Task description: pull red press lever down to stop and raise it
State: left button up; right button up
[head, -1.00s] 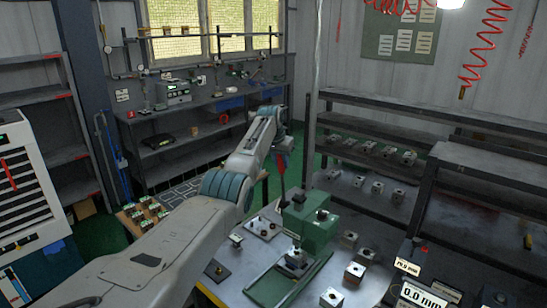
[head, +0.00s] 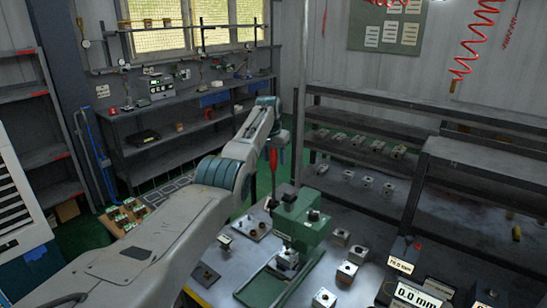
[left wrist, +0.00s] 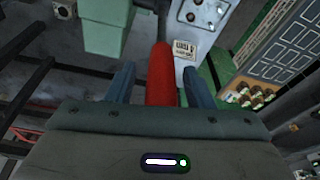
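The green press (head: 300,222) stands on the workbench, with a valve block (head: 288,257) on its base. Its red lever handle (head: 272,158) points up at the press's left side. In the left wrist view, the red handle (left wrist: 161,75) stands between the two blue-grey fingers of my left gripper (left wrist: 160,85). A gap shows on each side of the handle, so the gripper looks open around it. In the head view my left gripper (head: 273,150) is at the handle, its fingers too small to make out. My right gripper is not in view.
Several metal blocks (head: 346,272) lie on the bench right of the press. A display reading 0.0 mm (head: 416,297) stands at the front right. A plate with small parts (head: 252,226) lies left of the press. Dark shelves (head: 400,128) stand behind.

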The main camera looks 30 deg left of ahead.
pick_arm(q)
jog(key=shift+w+f, duration=0.1)
jog(key=shift+r, duration=0.25)
jog(key=b+v, duration=0.5)
jog(key=v, duration=0.5)
jog(key=shift+r, duration=0.15)
